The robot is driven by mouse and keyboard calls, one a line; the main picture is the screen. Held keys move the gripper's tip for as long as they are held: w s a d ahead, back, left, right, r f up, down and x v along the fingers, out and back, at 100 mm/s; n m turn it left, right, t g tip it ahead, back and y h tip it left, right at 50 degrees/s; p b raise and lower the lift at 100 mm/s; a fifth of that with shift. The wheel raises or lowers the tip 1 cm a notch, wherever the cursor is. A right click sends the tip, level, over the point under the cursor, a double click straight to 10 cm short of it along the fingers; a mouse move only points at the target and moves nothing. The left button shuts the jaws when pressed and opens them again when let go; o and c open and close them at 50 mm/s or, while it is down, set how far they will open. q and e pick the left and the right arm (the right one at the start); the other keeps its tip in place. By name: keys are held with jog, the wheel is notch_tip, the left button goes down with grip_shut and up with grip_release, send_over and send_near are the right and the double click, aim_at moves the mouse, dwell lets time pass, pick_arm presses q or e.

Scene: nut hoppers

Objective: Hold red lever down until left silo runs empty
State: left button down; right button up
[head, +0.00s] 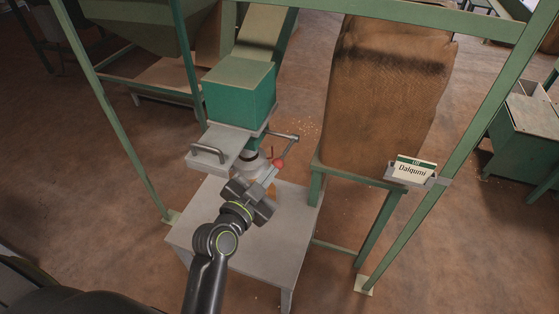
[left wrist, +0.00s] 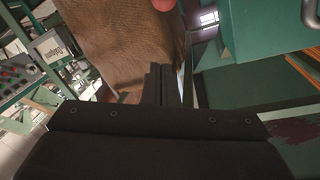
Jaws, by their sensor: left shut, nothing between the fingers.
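The red lever knob (head: 278,163) sits at the end of a metal rod beside the green box (head: 240,95) of the machine. My left gripper (head: 270,177) is shut and empty just below the knob. In the left wrist view the shut fingers (left wrist: 162,84) point toward the red knob (left wrist: 163,4), which is cut off by the top edge. A gap shows between them there; the distance in depth is unclear. A pale container under the spout is partly hidden by my gripper. The silo's contents are not visible. My right gripper is not in view.
A pale table (head: 285,235) stands under the spout. A handled metal slide (head: 210,153) sticks out to the left. A large brown sack (head: 385,95) stands at right, near a "Dalqumi" sign (head: 414,170). Green frame posts (head: 122,140) stand on both sides.

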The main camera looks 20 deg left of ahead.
pick_arm(q)
jog(key=p, duration=0.4)
send_over(279, 163)
jog(key=d, duration=0.2)
jog(key=shift+s+a+f+b, duration=0.15)
jog(key=shift+a+f, duration=0.15)
jog(key=shift+f, duration=0.35)
jog(key=shift+s+a+f+b, duration=0.15)
jog(key=shift+a+f+b, duration=0.1)
jog(key=shift+f, duration=0.4)
jog(key=shift+s+a+f+b, duration=0.15)
jog(key=shift+a+f, duration=0.15)
jog(key=shift+f, duration=0.35)
